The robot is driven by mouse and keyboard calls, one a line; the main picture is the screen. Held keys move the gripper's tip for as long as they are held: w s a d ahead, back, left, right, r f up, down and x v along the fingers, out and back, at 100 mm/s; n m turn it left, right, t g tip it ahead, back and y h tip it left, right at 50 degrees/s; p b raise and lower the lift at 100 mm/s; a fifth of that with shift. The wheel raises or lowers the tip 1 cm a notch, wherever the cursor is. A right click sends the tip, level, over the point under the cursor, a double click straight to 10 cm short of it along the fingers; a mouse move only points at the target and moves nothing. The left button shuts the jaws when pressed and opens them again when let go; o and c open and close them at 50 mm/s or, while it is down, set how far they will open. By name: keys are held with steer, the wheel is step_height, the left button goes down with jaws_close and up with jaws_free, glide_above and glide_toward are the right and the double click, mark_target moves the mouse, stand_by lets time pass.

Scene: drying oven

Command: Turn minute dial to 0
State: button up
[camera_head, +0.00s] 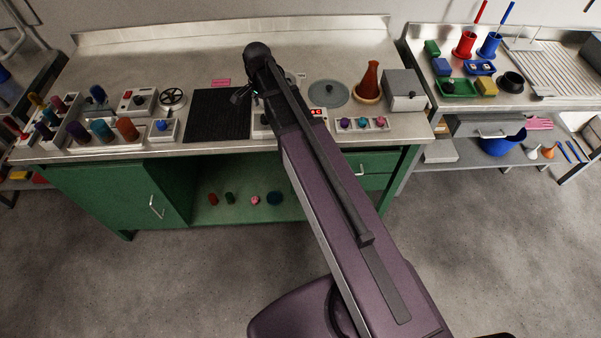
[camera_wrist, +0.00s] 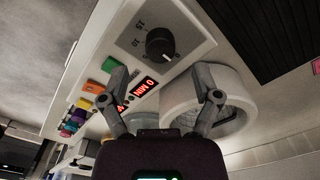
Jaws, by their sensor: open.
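I see no contact.
A white round ring-shaped part (camera_wrist: 238,95) lies close to the right finger. Green (camera_wrist: 108,65) and orange (camera_wrist: 94,88) buttons are at the left. In the head view, a black mat (camera_head: 215,112) lies left of my gripper, and coloured knobs (camera_head: 362,123) lie right.

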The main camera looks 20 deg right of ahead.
mark_target(265, 117)
steer(key=shift+r+p, duration=4.55)
steer(key=shift+r, duration=0.35)
steer(key=s+f+n+b, duration=0.3)
steer(key=s+n, duration=0.3)
steer(key=s, duration=0.2)
steer(key=s+f+n+b, duration=0.3)
steer(key=s+n, duration=0.3)
steer(key=s, duration=0.2)
steer(key=shift+s+f+n+b, duration=0.2)
steer(key=shift+f+n+b, duration=0.1)
steer(key=shift+f, duration=0.1)
